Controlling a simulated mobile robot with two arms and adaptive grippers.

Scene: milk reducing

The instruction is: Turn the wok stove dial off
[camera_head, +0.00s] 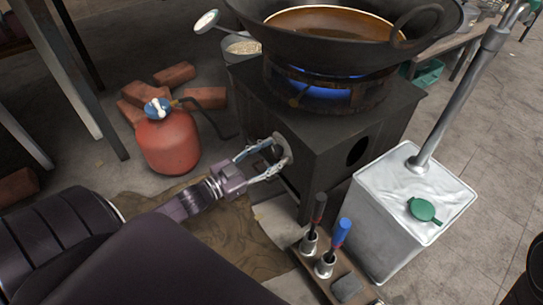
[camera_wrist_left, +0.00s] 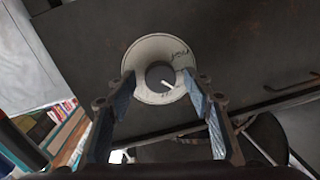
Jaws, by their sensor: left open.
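The wok stove (camera_head: 345,150) is a dark box with a blue flame (camera_head: 327,91) burning under the wok (camera_head: 330,30). Its dial is a round pale plate with a dark grey knob and a white pointer mark; it shows in the left wrist view (camera_wrist_left: 160,77) and, partly hidden by the fingers, on the stove's left face in the head view (camera_head: 285,151). My left gripper (camera_head: 270,158) is open in front of the dial. In the left wrist view its blue-padded fingers (camera_wrist_left: 160,95) stand on either side of the knob; I cannot tell whether they touch it. My right gripper is not in view.
A red gas cylinder (camera_head: 168,140) with a hose stands left of the stove, near bricks (camera_head: 175,74). A white metal canister (camera_head: 405,205) with a pipe stands right. A tool rack (camera_head: 335,270) with screwdrivers is in front. A brown cloth (camera_head: 245,240) lies on the floor.

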